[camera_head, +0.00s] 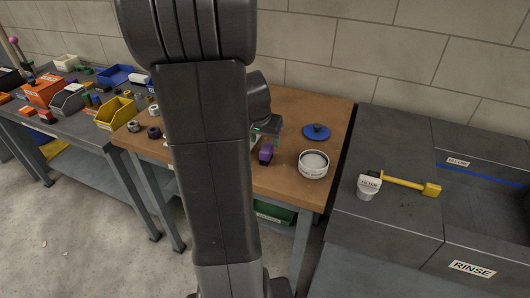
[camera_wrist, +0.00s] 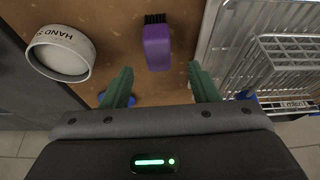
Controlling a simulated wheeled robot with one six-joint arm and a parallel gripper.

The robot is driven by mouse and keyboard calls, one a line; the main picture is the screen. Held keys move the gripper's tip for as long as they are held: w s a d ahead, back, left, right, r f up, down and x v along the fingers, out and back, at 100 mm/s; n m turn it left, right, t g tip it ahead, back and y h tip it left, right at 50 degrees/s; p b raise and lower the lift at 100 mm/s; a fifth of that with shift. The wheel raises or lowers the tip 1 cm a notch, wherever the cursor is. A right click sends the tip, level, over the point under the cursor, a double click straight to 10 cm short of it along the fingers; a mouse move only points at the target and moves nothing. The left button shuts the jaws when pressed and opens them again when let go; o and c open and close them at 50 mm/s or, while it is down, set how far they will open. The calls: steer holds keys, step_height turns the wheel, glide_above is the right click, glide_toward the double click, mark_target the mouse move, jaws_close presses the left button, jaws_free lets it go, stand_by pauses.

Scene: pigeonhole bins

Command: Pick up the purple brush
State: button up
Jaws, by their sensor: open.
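The purple brush (camera_head: 265,154) lies on the brown wooden tabletop, partly beside my arm in the head view. In the wrist view the purple brush (camera_wrist: 157,45) shows its purple body with black bristles pointing to the top. My gripper (camera_wrist: 160,80) has its two green fingers spread apart and empty. The brush is just beyond the fingertips, roughly centred between them, and nothing is held. In the head view my arm hides much of the gripper and part of the table.
A white round container (camera_wrist: 60,53) stands left of the brush in the wrist view; it also shows in the head view (camera_head: 313,165). A wire rack (camera_wrist: 270,50) is close on the right. A blue round object (camera_head: 316,131) sits behind. Bare wood lies around the brush.

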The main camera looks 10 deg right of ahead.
mark_target(266, 147)
steer(key=shift+s+x, duration=0.2)
steer(key=shift+x, duration=3.4)
steer(key=c, duration=1.1)
